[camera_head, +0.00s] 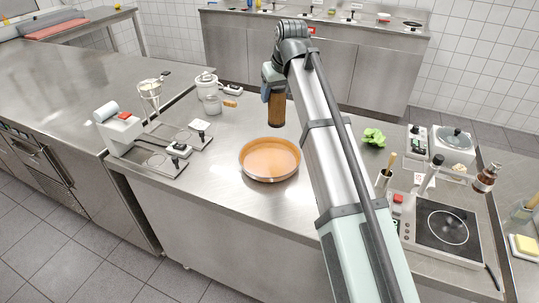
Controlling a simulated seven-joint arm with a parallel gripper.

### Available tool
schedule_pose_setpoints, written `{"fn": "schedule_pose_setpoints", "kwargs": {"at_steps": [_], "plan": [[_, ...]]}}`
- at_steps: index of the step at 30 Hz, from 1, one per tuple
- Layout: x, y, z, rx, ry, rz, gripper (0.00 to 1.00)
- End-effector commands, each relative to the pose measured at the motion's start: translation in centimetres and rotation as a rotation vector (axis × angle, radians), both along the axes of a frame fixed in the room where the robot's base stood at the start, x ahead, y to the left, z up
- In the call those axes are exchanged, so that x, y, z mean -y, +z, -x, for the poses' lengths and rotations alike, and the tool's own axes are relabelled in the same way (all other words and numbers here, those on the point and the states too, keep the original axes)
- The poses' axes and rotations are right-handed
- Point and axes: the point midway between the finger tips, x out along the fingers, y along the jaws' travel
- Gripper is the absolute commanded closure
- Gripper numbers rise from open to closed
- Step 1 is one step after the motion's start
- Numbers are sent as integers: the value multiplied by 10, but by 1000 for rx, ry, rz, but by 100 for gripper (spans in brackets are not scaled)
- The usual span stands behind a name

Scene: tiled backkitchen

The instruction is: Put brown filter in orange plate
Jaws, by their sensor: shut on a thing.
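The brown filter (277,110) is a brown, upright cylinder below the end of my arm. My gripper (275,90) is shut on its upper part; the fingers are small and partly hidden. The orange plate (270,158) is a round, shallow dish with an orange inside and a metallic rim, lying on the steel counter. The filter is behind the plate's far rim in the picture and apart from it. I cannot tell how high the filter is above the counter.
My arm crosses the counter right of the plate. A green leafy thing (374,136), a hot plate (446,230) and a white appliance (452,146) stand at right. A red-and-white device (119,133) and a white pot (206,84) stand at left. Bare counter (215,190) surrounds the plate.

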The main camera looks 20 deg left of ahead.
Motion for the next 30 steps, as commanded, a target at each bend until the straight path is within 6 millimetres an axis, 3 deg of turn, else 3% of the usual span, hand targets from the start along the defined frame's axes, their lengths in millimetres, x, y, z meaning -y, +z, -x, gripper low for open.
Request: {"fn": "schedule_pose_setpoints", "kwargs": {"at_steps": [3, 11, 21, 30], "plan": [[7, -8, 19, 0, 82, 0, 72], [6, -14, 20, -1, 169, 1, 72], [6, -63, 21, -2, 171, 1, 72], [6, -86, 20, -1, 170, 1, 72]]}}
